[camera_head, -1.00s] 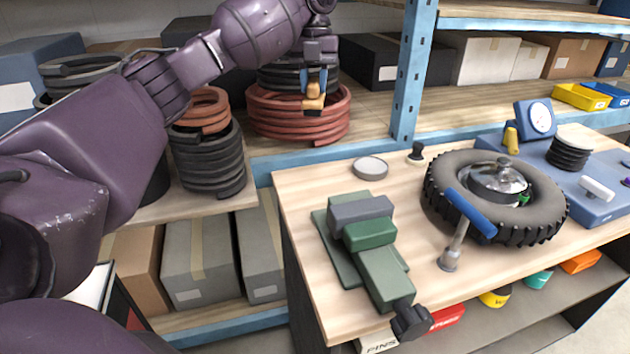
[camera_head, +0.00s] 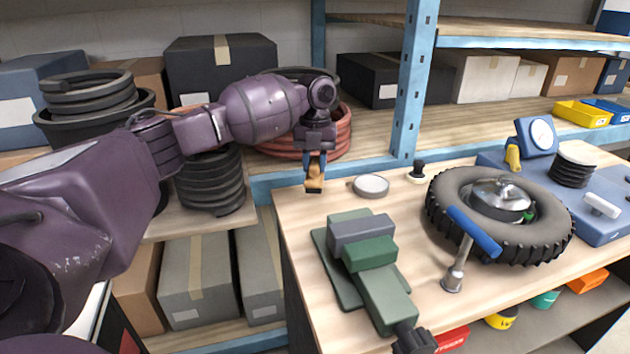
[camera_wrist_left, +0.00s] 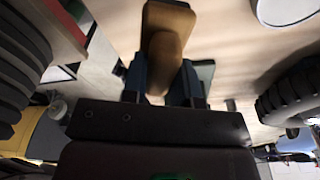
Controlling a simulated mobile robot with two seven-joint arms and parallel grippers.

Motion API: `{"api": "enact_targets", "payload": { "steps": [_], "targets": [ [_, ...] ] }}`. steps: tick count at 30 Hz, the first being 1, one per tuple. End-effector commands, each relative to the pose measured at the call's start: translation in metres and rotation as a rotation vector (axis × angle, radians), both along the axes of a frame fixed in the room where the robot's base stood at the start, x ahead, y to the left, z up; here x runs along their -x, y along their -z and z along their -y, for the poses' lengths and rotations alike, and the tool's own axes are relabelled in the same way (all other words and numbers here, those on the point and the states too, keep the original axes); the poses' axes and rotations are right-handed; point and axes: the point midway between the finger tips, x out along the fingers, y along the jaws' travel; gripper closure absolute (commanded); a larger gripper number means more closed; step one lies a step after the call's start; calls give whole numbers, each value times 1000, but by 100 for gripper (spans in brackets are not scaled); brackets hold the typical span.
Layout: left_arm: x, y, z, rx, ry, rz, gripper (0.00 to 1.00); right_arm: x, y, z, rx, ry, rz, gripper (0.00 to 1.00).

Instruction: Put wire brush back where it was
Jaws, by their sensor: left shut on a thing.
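The wire brush (camera_head: 314,178) has a tan wooden body with a dark lower end. My left gripper (camera_head: 315,160) is shut on it and holds it near the workbench's back left corner. In the left wrist view, the brush (camera_wrist_left: 168,35) sits between the two fingers of the gripper (camera_wrist_left: 165,85). Whether the brush touches the bench top (camera_head: 300,215) cannot be told. My right gripper is in neither view.
A green vise (camera_head: 372,265), a round grey lid (camera_head: 371,186) and a small black-knobbed item (camera_head: 417,171) are on the bench. A tyre (camera_head: 445,205) with a blue-handled hammer (camera_head: 472,232) lies to the right. Coiled hoses (camera_head: 210,182) and a blue shelf post (camera_head: 411,80) stand behind.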

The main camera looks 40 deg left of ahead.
Motion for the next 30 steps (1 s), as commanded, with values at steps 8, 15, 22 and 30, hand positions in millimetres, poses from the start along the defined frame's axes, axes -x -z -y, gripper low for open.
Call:
{"api": "enact_targets", "payload": {
  "steps": [8, 15, 22, 30],
  "targets": [
    [0, 44, 0, 1, 0, -3, 95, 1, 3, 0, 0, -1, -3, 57],
    [0, 48, 0, 0, 0, -1, 95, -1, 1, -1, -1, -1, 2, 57],
    [0, 52, 0, 0, 0, -1, 95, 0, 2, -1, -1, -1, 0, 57],
    [0, 51, 0, 0, 0, -1, 47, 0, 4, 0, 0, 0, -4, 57]
  ]
}}
